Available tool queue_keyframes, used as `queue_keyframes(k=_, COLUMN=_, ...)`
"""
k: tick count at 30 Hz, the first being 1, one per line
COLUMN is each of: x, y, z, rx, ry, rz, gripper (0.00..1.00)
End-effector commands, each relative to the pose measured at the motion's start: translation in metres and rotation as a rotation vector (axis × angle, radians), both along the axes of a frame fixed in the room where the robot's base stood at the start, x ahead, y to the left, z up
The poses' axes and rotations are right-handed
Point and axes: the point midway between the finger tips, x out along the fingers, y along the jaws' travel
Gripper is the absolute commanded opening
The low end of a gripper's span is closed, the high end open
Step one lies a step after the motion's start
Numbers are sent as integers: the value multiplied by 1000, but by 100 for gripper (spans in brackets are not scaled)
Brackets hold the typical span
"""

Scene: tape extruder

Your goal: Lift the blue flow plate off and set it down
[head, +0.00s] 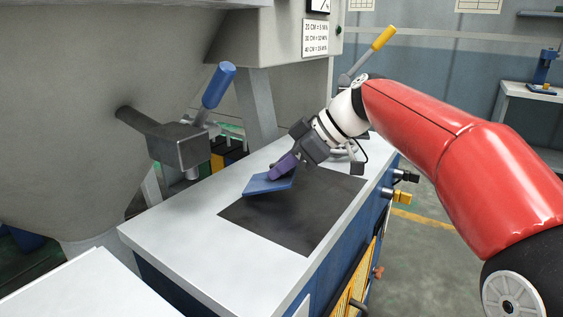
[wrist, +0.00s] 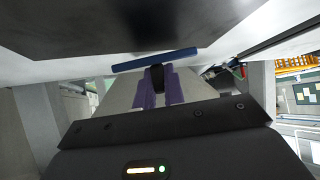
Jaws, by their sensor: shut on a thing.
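The blue flow plate (head: 268,184) is a thin flat blue plate at the left edge of the dark mat, held tilted in the head view. In the wrist view the plate (wrist: 155,60) shows edge-on as a blue bar across the fingertips. My gripper (head: 285,166) has purple fingers and is shut on the plate from above and to the right. In the wrist view my gripper (wrist: 157,84) has a dark piece between its fingers, just under the plate. Whether the plate's lower edge touches the bench is hard to tell.
A black mat (head: 300,215) lies on the white bench top (head: 190,235), mostly bare. A grey block with a blue-handled lever (head: 218,86) juts out at the left. A yellow-handled lever (head: 383,38) stands behind my arm. Valves (head: 403,196) stick out at the bench's right side.

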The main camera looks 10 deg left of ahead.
Motion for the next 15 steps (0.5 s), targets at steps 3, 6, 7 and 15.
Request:
queue_keyframes(k=3, x=0, y=0, z=-9, rx=0, ry=0, rz=0, gripper=0)
queue_keyframes(k=6, x=0, y=0, z=-11, rx=0, ry=-1, rz=-1, gripper=0)
queue_keyframes(k=7, x=0, y=0, z=-11, rx=0, ry=-1, rz=-1, gripper=0)
queue_keyframes(k=15, x=0, y=0, z=-10, rx=0, ry=-1, rz=-1, gripper=19)
